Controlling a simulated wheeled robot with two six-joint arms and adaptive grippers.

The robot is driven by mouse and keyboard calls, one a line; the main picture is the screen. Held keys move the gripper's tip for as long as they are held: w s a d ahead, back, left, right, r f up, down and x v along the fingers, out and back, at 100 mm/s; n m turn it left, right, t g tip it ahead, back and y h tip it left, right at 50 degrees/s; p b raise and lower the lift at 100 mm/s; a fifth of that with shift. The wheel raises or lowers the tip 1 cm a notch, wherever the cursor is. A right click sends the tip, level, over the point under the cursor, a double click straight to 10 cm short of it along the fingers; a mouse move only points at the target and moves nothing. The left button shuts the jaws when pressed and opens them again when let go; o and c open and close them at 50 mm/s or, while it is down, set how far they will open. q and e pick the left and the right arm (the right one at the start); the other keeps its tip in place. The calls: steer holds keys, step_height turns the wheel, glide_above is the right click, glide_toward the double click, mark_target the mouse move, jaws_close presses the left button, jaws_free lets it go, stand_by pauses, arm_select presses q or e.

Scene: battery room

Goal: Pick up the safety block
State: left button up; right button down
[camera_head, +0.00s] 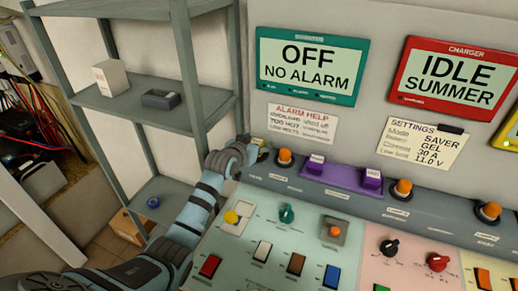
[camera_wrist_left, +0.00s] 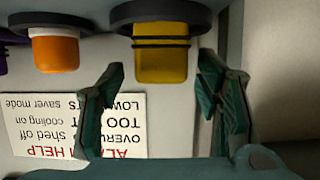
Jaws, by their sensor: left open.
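A yellow block (camera_wrist_left: 160,62) with dark bands sits in a dark round socket in the left wrist view; I take it to be the safety block. In the head view only a small yellow part (camera_head: 262,142) shows beside my left gripper, at the left end of the panel's back ledge. My left gripper (camera_head: 240,150) hides the rest. In the left wrist view the open green fingers (camera_wrist_left: 162,85) are on either side of the block's near end, with gaps visible. My right gripper is not in view.
An orange lamp (camera_head: 285,157) stands close to the right of the gripper; a purple holder (camera_head: 340,177) with purple blocks is farther along the ledge. Knobs and switches cover the panel below. A grey shelf (camera_head: 140,110) stands at left. The alarm help sign (camera_head: 302,123) is behind.

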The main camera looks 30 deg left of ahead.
arm_select(q)
steer(key=shift+s+r, duration=0.15)
steer(key=shift+s, duration=0.1)
steer(key=shift+c, duration=0.8)
steer(key=c, duration=1.1)
